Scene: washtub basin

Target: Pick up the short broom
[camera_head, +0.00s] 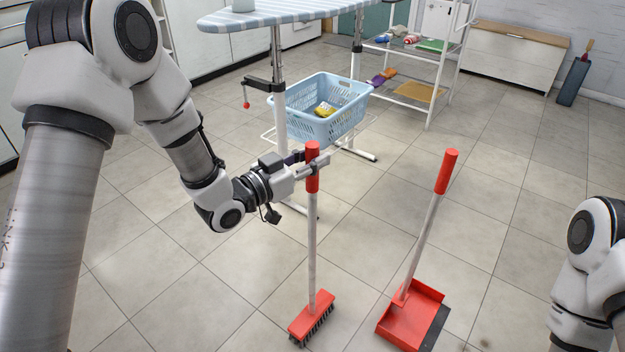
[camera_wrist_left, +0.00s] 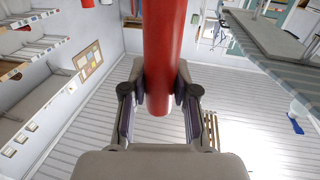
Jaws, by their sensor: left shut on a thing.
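The short broom (camera_head: 312,245) stands nearly upright, with a red grip, a pale shaft and a red head with dark bristles at floor level. My left gripper (camera_head: 314,166) is shut on the broom's red grip, close to its top. In the left wrist view the red grip (camera_wrist_left: 162,60) passes between the two fingers of the left gripper (camera_wrist_left: 160,100). I cannot tell whether the bristles touch the floor. My right arm shows at the right edge of the head view, but its gripper is out of view.
A red long-handled dustpan (camera_head: 418,315) stands to the right of the broom. A blue laundry basket (camera_head: 345,110) sits behind, under an ironing board (camera_head: 270,17). A white shelf cart (camera_head: 405,90) and a low cabinet (camera_head: 515,55) stand farther back. The tiled floor at the right is clear.

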